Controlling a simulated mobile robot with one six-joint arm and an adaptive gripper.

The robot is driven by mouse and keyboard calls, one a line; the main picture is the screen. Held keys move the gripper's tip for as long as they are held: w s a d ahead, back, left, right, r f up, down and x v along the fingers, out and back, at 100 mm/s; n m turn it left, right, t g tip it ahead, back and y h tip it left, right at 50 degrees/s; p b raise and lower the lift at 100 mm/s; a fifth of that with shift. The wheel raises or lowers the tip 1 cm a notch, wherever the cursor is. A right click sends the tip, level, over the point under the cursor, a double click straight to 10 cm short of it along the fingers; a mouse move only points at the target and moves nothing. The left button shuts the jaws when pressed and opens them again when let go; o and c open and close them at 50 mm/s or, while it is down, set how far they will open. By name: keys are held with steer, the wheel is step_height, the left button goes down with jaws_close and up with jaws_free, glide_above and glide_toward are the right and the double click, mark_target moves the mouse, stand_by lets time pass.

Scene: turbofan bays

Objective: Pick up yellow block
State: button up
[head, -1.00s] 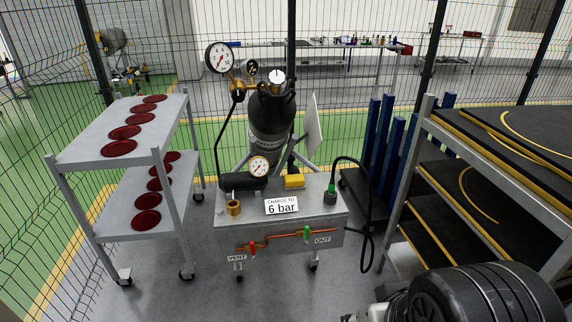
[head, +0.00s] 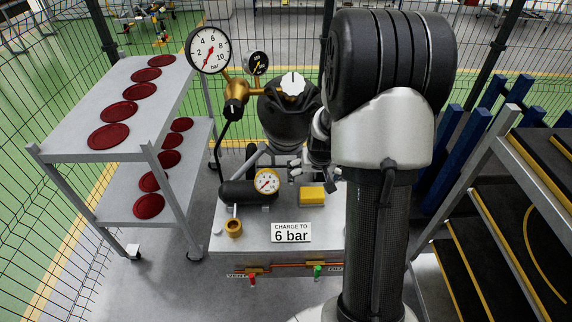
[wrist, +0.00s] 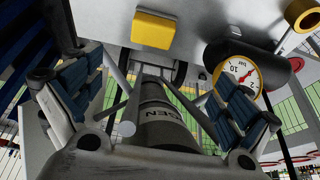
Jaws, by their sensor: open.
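The yellow block (head: 312,195) lies on top of the grey charging cart (head: 225,238), right of the small gauge and behind the "CHARGE TO 6 bar" sign. My gripper (head: 305,170) is just behind and above the block in the head view, partly hidden by my arm. In the wrist view the yellow block (wrist: 153,30) shows at the top middle, beyond the spread fingers. My gripper (wrist: 158,100) is open and empty there, with the block not between its fingers.
A black gas cylinder (head: 285,118) stands behind the cart, close to my gripper. A small gauge (head: 267,181) and brass fitting (head: 234,228) are left of the block. A shelf with red discs (head: 109,136) stands left; a rack (head: 500,215) stands right.

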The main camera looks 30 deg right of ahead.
steer(key=b, duration=0.3)
glide_toward(313, 192)
steer(key=x, duration=0.5)
steer(key=shift+s+a+f, duration=0.1)
steer(key=shift+s+a, duration=0.05)
steer(key=shift+a, duration=0.2)
steer(key=b+x, duration=0.1)
steer(key=x, duration=0.2)
steer(key=b+x, duration=0.1)
steer(key=x, duration=0.1)
steer(key=shift+w+d+f, duration=0.25)
steer(key=shift+d, duration=0.05)
steer(key=shift+c, duration=0.3)
steer(key=c, duration=1.2)
